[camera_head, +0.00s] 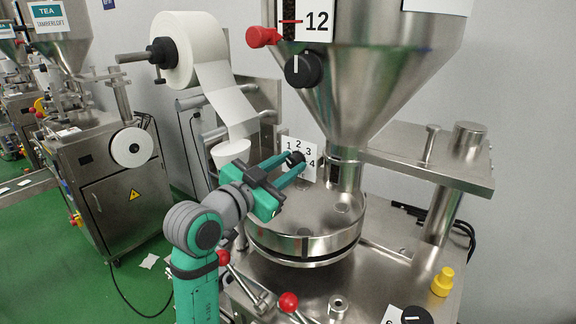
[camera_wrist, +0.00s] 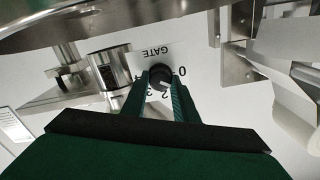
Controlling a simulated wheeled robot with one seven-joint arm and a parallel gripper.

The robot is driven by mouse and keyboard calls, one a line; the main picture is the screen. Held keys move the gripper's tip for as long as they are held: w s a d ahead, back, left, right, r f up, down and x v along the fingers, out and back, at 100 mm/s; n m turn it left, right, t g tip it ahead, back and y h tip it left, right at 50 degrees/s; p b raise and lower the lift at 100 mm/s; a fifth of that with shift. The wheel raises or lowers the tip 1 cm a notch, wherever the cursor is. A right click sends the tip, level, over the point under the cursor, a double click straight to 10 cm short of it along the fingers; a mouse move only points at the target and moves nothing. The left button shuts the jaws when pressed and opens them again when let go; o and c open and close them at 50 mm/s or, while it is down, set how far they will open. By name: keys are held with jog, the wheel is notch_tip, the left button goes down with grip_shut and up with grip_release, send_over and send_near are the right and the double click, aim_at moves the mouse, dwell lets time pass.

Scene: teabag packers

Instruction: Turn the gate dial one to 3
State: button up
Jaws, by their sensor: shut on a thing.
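The gate dial is a small black knob (camera_head: 295,157) on a white plate numbered 1 to 4 in the head view. In the wrist view the dial (camera_wrist: 161,75) appears upside down under the word GATE, with a pale pointer mark at its lower right side. The finger hides part of the scale, so I cannot tell exactly which number the pointer meets. My gripper (camera_head: 293,162) reaches in from the lower left, and its green fingers are shut on the dial, one on each side. The fingers also show in the wrist view (camera_wrist: 160,88).
A steel hopper (camera_head: 385,75) with a 12 label, a red knob (camera_head: 262,37) and another black dial (camera_head: 303,70) hangs above. A round steel table (camera_head: 310,215) lies below the fingers. A paper web (camera_head: 228,97) hangs left; red-balled levers (camera_head: 288,302) stand in front.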

jog(key=shift+f+m, duration=0.15)
jog(key=shift+m, duration=0.65)
jog(key=o, duration=1.1)
jog(key=shift+c, duration=0.2)
jog(key=shift+s, duration=0.1)
jog(key=v, duration=1)
jog(key=shift+s+a, duration=0.25)
